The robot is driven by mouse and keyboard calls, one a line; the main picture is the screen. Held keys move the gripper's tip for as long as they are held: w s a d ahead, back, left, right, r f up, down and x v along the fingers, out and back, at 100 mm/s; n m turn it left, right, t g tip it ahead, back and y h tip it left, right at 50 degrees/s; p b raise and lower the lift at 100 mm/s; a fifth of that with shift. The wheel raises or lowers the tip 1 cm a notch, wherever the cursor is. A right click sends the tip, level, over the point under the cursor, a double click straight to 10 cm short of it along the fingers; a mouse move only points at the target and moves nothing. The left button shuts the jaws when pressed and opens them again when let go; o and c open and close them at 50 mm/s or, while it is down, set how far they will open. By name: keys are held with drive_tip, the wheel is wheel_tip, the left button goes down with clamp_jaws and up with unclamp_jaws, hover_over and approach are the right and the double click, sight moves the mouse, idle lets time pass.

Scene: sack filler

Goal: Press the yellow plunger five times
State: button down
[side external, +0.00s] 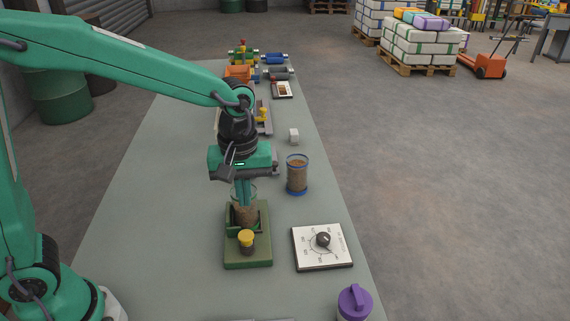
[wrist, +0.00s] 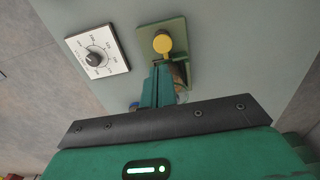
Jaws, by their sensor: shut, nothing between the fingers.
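The yellow plunger (side external: 246,236) is a round yellow cap on a dark stem at the front part of a green base plate (side external: 247,258). It shows in the wrist view as a yellow disc with a short bar (wrist: 162,43). A clear container of brown grain (side external: 245,213) stands behind it on the same base. My gripper (side external: 243,202) points down with its fingers shut and empty, over the container and behind the plunger. In the wrist view my fingertips (wrist: 160,66) end close to the plunger's yellow cap; I cannot tell the exact gap.
A white dial panel (side external: 322,247) lies to the right of the base. A purple-lidded container (side external: 354,303) is at the front right. The table's left side is clear.

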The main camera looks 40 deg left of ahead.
drive_tip(key=shift+r, duration=1.9)
idle(1.0)
idle(0.4)
drive_tip(key=s+a+r+m+t, duration=0.4)
drive_tip(key=s+a+m+t, duration=0.1)
drive_tip(key=s+a+m, duration=0.4)
drive_tip(key=shift+s+a+r+t, duration=0.15)
drive_tip(key=shift+s+a+t, duration=0.15)
drive_tip(key=shift+s+a, duration=1.45)
drive_tip(key=shift+s+d+r, duration=0.1)
drive_tip(key=shift+s+d, duration=0.1)
drive_tip(key=shift+d, duration=0.25)
